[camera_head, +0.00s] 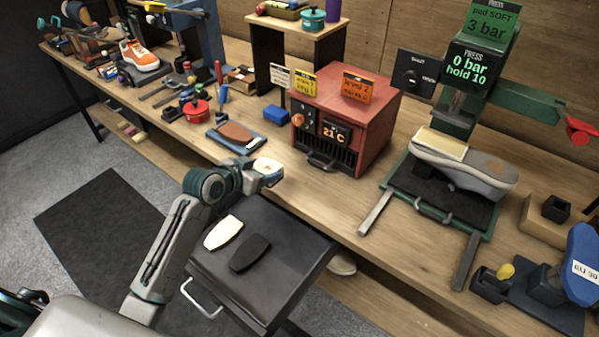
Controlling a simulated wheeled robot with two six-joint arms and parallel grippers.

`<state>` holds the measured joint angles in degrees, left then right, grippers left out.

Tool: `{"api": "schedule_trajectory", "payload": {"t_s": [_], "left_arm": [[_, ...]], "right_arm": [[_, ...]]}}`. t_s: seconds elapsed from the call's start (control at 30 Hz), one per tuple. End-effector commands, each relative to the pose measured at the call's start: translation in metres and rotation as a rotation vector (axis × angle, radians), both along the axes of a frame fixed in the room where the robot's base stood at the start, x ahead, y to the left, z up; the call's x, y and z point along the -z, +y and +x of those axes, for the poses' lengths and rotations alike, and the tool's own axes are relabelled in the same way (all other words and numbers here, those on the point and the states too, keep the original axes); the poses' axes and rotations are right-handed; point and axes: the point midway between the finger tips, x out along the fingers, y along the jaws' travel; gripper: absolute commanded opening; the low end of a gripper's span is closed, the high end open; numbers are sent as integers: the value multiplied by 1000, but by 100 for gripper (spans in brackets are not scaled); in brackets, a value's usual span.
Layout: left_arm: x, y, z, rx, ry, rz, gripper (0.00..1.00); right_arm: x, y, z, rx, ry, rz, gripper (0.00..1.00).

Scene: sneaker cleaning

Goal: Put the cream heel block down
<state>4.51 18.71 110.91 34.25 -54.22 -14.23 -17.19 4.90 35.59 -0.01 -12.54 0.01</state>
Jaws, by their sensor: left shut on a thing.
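My left gripper (272,176) is shut on a small cream piece, the cream heel block (264,164). A longer cream block (440,144) lies on the upturned sole of a grey shoe (470,172) at the press. My right gripper is not in view.
A white sole pad (223,233) and a black one (250,252) lie on the grey tray. A red heater box (372,118) stands behind the gripper. A brown-and-blue pad (236,134) lies to its left. The press frame (462,222) is at right.

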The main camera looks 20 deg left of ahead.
Motion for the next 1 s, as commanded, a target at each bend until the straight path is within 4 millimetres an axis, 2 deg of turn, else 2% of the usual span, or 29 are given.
{"api": "schedule_trajectory", "payload": {"t_s": [0.3, 0.5, 0.63, 0.9, 1.0], "left_arm": [[2, -58, 36, -1, 1, -5, 41], [7, -84, 52, 0, 1, -2, 41], [12, -89, 55, 0, 1, 0, 41], [43, -88, 54, -1, 2, 1, 41], [45, -88, 55, -1, -1, 0, 41]], "right_arm": [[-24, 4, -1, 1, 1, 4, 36], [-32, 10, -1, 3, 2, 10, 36], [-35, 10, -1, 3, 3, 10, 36], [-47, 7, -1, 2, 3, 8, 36], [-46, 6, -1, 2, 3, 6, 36]]}}
